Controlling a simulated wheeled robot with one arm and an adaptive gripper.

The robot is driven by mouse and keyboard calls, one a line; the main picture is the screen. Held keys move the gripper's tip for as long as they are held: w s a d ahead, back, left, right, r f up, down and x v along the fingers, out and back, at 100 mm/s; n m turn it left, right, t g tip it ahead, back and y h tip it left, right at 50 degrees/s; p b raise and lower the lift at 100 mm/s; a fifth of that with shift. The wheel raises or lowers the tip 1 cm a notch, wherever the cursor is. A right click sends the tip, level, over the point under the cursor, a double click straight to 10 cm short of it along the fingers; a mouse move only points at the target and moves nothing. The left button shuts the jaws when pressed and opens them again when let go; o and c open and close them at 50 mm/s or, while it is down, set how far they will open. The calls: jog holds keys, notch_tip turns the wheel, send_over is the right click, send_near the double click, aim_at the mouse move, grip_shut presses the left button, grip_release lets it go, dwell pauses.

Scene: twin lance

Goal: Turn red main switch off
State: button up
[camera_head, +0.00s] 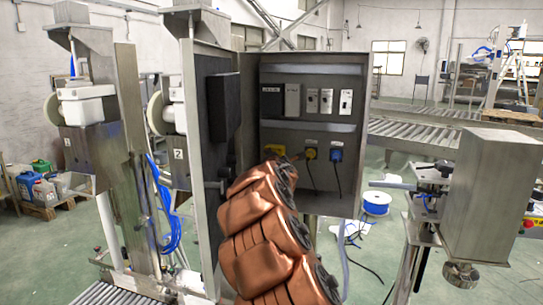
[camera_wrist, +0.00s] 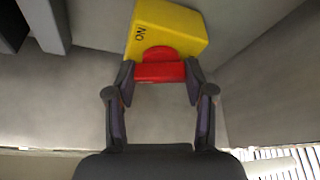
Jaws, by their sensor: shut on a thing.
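The red main switch (camera_wrist: 160,71) is a red knob on a yellow housing (camera_wrist: 178,28) marked "ON", seen at the top of the wrist view. My gripper (camera_wrist: 160,77) is shut on the red knob, with one finger on each side of it. In the head view the yellow housing (camera_head: 274,150) shows at the lower left of the panel in the open grey cabinet (camera_head: 362,100). There my copper-coloured arm reaches up to it and hides the red knob and the gripper.
Several breakers and a light switch (camera_head: 345,102) sit higher on the panel. A yellow plug (camera_head: 310,153) and a blue plug (camera_head: 336,155) with black cables are to the right of the housing. The open cabinet door (camera_head: 205,150) stands close on the left.

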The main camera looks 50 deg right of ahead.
jog(key=n+g+p, duration=0.2)
jog(key=n+p, duration=0.1)
jog(key=p, duration=0.1)
jog(key=shift+w, duration=0.1)
jog(key=shift+n, duration=0.3)
dwell(0.4)
jog(key=o, duration=1.2)
jog(key=shift+c, duration=0.2)
jog(key=shift+a, duration=0.15)
jog(key=v, duration=1.2)
jog(key=shift+r, duration=0.1)
